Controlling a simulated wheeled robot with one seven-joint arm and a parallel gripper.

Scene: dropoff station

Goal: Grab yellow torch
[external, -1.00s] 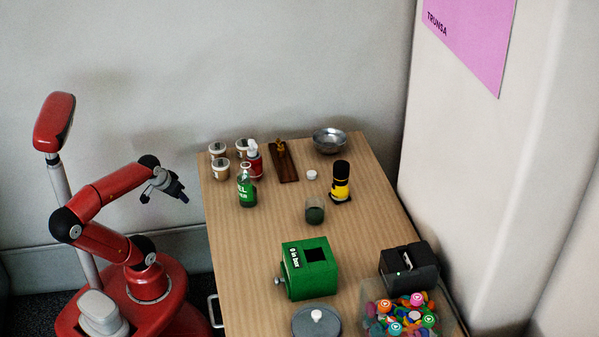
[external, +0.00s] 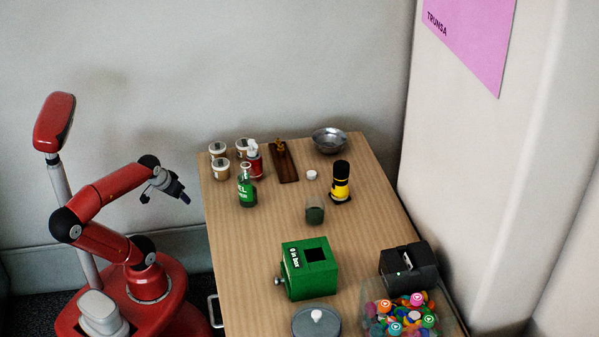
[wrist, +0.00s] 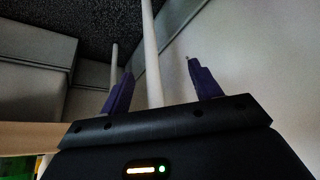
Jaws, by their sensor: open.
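The yellow torch (external: 340,182) stands upright on the wooden table, right of the middle in the external view. It is yellow with a black top and a dark base. My gripper (external: 186,197) is left of the table's near-left edge, raised and well apart from the torch. In the wrist view my gripper (wrist: 155,80) has its two purple fingers spread with nothing held between them. The torch is not seen in the wrist view.
A green box (external: 310,270) and a bin of colourful pieces (external: 453,318) are in front.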

